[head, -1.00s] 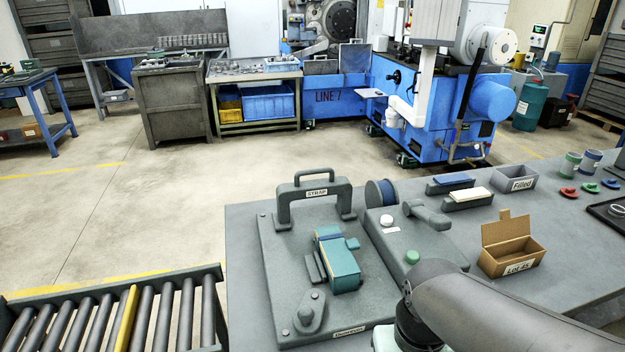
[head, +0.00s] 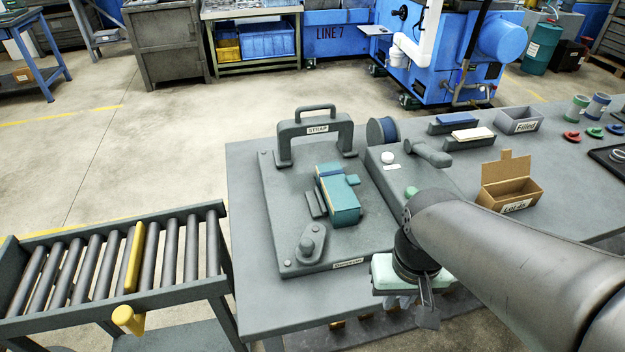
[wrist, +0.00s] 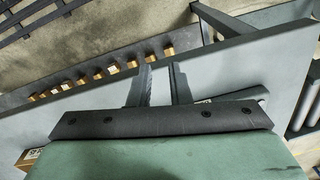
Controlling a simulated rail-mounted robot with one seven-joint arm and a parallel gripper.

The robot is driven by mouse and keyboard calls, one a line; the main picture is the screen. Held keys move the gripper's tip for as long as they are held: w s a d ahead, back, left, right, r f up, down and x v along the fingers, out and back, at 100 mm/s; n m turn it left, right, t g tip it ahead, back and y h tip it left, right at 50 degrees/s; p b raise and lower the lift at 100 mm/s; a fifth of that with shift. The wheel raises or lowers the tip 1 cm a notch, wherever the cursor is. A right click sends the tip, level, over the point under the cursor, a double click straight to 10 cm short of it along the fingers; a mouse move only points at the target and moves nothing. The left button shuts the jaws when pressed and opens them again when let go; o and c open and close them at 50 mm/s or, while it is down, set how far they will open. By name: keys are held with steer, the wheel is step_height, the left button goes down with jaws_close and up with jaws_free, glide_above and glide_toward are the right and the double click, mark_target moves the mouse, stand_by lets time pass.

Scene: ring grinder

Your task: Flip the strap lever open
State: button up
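A grey arch labelled STRAP (head: 317,129) with a handle on top stands at the back of the grey base plate (head: 280,212). A teal and yellow block (head: 340,199) lies in front of it. A short grey pivoting lever (head: 311,243) sits at the plate's front left. Another grey lever (head: 428,153) sits on the raised unit to the right; I cannot tell which is the strap lever. My gripper is right of the plate's front corner, apart from all of these. In the wrist view my gripper (wrist: 161,66) has its fingers apart with nothing between them.
A roller conveyor (head: 220,282) with a yellow-handled bar stands left of the table (head: 250,300). A blue spool (head: 381,131), a green button, an open cardboard box (head: 510,190) and a grey Filled bin (head: 518,121) are on the table's right side.

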mark_target(310, 240)
steer(key=shift+w+a+r+m, duration=0.1)
steer(key=shift+w+m, duration=0.05)
steer(key=shift+m, duration=0.35)
jaws_close()
steer(key=w+r+m+y+p, duration=0.1)
steer(key=w+r+m+y, duration=0.3)
steer(key=w+m+y, duration=0.5)
steer(key=w+m, duration=0.3)
steer(key=m, duration=0.5)
steer(key=shift+w+d+r+p, duration=0.2)
steer(key=shift+w+d+p, duration=0.05)
steer(key=shift+d+p, duration=0.1)
steer(key=x, duration=1)
steer(key=shift+s+a+r, duration=0.1)
steer(key=shift+s+a, duration=0.05)
steer(key=shift+s, duration=0.05)
steer(key=shift+a+r+p, duration=0.2)
steer(key=shift+a+p, duration=0.2)
steer(key=shift+a, duration=1.65)
steer(key=shift+w, duration=0.1)
